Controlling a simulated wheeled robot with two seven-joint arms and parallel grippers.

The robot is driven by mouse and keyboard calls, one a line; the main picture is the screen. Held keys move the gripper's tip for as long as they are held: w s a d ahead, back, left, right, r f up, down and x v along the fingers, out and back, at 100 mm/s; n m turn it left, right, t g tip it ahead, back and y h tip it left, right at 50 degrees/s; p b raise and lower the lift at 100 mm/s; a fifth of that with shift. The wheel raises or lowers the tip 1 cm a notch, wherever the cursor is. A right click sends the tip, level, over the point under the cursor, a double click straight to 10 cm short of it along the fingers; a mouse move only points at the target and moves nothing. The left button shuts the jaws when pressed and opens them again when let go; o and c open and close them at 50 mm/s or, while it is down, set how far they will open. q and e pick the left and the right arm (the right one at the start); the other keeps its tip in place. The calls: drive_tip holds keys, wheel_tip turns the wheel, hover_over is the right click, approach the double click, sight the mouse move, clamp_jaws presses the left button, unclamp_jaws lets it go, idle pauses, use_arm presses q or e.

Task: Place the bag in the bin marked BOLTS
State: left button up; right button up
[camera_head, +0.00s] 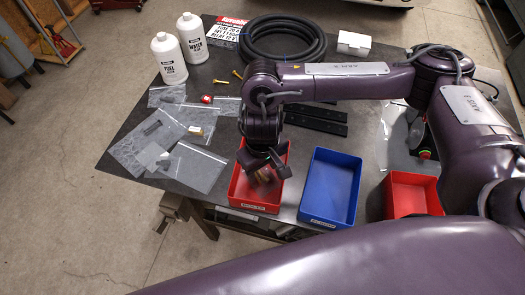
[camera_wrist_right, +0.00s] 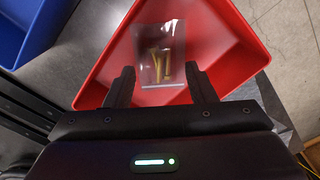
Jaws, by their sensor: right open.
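The red bin (camera_head: 238,192) stands at the table's front edge. Its small front label seems to read BOLTS. A clear bag (camera_wrist_right: 161,52) with yellowish bolts in it shows within the red bin (camera_wrist_right: 222,38) in the right wrist view. It lies past and between my fingertips; whether it rests flat on the floor is hard to tell. My right gripper (camera_head: 266,166) points down into this bin. In the right wrist view the right gripper (camera_wrist_right: 160,72) has its fingers apart, open. In the head view the gripper partly hides the bag. My left gripper is not seen.
A blue bin (camera_head: 330,190) and another red bin (camera_head: 412,192) stand to the right. Several clear bags (camera_head: 200,165) lie on the left of the table. Two white bottles (camera_head: 170,60), a coiled black hose (camera_head: 283,40) and a white box (camera_head: 354,43) are at the back.

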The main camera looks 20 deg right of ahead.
sight(262, 177)
wheel_tip(262, 177, up, 8)
drive_tip(key=shift+r, duration=0.2)
idle(0.7)
